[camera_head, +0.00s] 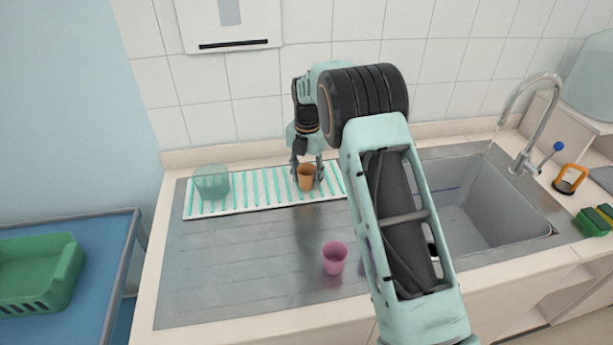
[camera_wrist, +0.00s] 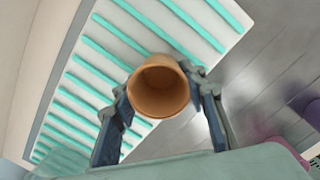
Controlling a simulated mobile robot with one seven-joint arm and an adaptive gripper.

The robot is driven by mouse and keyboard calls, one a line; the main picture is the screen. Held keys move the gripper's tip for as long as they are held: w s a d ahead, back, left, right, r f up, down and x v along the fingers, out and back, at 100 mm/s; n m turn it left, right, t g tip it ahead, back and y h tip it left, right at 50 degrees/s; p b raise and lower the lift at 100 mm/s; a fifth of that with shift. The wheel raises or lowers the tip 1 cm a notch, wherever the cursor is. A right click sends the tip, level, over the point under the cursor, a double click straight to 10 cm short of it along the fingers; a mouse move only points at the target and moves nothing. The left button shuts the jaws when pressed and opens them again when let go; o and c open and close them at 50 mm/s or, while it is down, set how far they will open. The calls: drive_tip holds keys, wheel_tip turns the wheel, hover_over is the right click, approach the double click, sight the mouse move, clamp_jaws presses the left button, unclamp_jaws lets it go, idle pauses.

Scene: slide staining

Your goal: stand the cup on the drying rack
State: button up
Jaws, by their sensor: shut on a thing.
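An orange-brown cup (camera_head: 306,178) is upright between the fingers of my gripper (camera_head: 308,172), over the right part of the drying rack. The wrist view shows the cup (camera_wrist: 158,88) from above, its open mouth facing the camera, with the fingers of my gripper (camera_wrist: 162,110) closed on its two sides. The drying rack (camera_head: 240,207) is a white tray with teal ribs along the wall; it also fills much of the wrist view (camera_wrist: 75,100). I cannot tell whether the cup's base touches the ribs.
A translucent teal beaker (camera_head: 211,183) stands on the rack's left end. A pink cup (camera_head: 334,258) stands on the metal drainboard (camera_head: 220,280). The sink (camera_head: 490,220) and tap (camera_head: 535,120) are at right. A green basket (camera_head: 40,275) is at left.

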drive_tip(key=shift+f, duration=0.2)
drive_tip(key=o, duration=1.2)
drive_tip(key=shift+r, duration=0.1)
drive_tip(key=shift+c, duration=0.2)
wheel_tip(320, 180, up, 12)
drive_tip(key=shift+s+r+b, duration=0.15)
drive_tip(key=shift+s+b, duration=0.2)
drive_tip(key=shift+b, duration=0.05)
